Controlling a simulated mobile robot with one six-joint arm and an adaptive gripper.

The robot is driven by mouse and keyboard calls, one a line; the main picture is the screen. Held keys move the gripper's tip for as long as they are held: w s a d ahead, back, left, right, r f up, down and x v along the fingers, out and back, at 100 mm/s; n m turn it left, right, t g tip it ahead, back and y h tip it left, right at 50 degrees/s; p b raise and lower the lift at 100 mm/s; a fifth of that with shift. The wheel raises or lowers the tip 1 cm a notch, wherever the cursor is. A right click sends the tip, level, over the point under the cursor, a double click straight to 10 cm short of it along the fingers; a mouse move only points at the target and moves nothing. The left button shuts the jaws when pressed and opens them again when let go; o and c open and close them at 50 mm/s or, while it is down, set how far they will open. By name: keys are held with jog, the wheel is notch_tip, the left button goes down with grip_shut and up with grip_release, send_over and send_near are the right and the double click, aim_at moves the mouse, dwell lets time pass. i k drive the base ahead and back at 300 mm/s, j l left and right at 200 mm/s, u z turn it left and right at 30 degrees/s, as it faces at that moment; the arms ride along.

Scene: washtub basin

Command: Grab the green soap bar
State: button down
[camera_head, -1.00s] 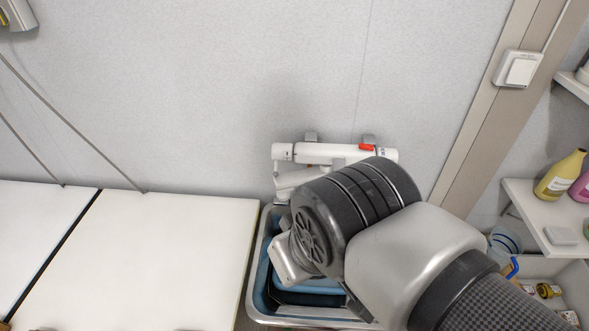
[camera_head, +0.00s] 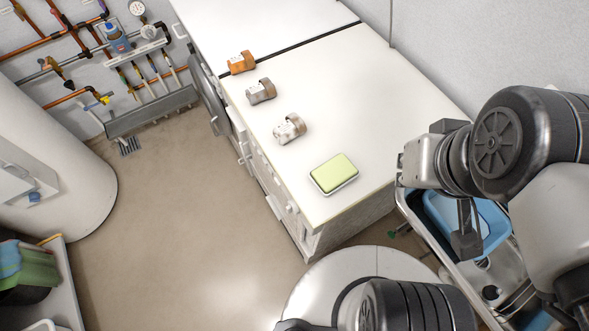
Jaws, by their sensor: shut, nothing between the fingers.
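The green soap bar (camera_head: 334,172) is a pale green rounded block. It lies in a shallow whitish dish (camera_head: 341,190) near the front right corner of the white counter top. My gripper (camera_head: 467,245) is to the right of the soap and lower in the picture, pointing down over the sink basin. Its dark fingers are shut and empty, well apart from the soap. My arm comes in from the right edge and hides part of the sink.
A blue tub (camera_head: 437,205) sits in the metal sink (camera_head: 412,207). The counter (camera_head: 385,105) behind the soap is clear.

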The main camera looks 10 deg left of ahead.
aim_at(331, 175)
jog(key=j+u, duration=0.1)
jog(key=u, duration=0.15)
jog(key=i+j+z, duration=0.1)
jog(key=j+z, duration=0.35)
jog(key=j, duration=0.25)
jog(key=j+z, duration=0.4)
jog(key=j, duration=0.3)
